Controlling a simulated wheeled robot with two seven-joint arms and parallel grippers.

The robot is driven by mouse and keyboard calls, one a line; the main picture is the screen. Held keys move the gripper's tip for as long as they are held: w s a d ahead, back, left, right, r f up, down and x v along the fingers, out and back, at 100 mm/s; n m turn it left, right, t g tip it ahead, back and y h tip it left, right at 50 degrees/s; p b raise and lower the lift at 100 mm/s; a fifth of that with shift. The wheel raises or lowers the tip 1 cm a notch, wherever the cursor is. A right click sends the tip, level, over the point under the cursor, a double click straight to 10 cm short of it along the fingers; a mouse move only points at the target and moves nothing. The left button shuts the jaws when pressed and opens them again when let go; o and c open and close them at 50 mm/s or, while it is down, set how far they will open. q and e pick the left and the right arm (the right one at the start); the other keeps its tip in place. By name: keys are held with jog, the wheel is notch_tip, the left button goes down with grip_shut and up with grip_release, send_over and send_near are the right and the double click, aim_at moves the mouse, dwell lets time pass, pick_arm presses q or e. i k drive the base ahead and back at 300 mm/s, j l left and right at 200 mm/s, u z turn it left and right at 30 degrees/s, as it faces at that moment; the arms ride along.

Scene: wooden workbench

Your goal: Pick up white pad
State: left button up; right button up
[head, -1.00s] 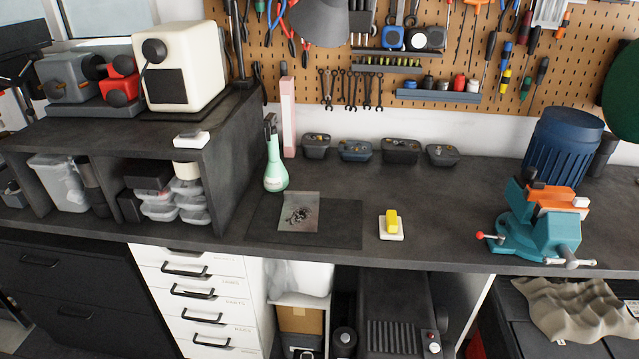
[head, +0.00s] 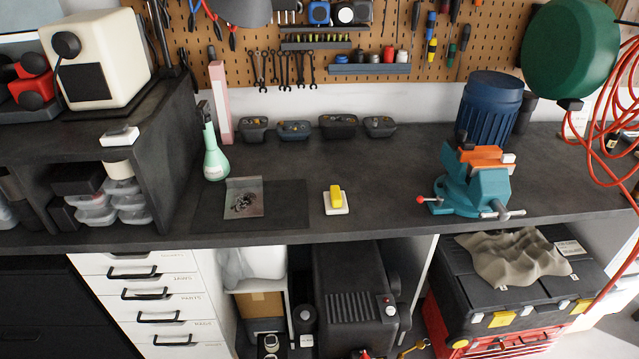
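A small white square pad (head: 336,210) lies on the dark workbench near its front edge, right of a dark mat. A yellow block (head: 336,195) sits on top of it and covers its middle. Another small white flat piece (head: 119,136) lies on the dark shelf unit at the left, near its front right corner. Neither of my grippers is in the head view, and nothing is touching these things.
A dark mat (head: 285,205) with a clear bag (head: 244,198) lies left of the pad. A green spray bottle (head: 215,160) stands behind the bag. A teal vise (head: 475,188) stands at right. Small bins (head: 338,127) line the back. The bench between pad and vise is clear.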

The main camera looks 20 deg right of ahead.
aim_at(334, 201)
jog(key=i+j+z, duration=0.15)
jog(key=j, duration=0.2)
jog(key=i+j+z, duration=0.15)
jog(key=j, duration=0.2)
jog(key=i+j+z, duration=0.15)
jog(key=j, duration=0.25)
jog(key=j+z, duration=0.15)
jog(key=j, duration=0.2)
jog(key=i, duration=0.05)
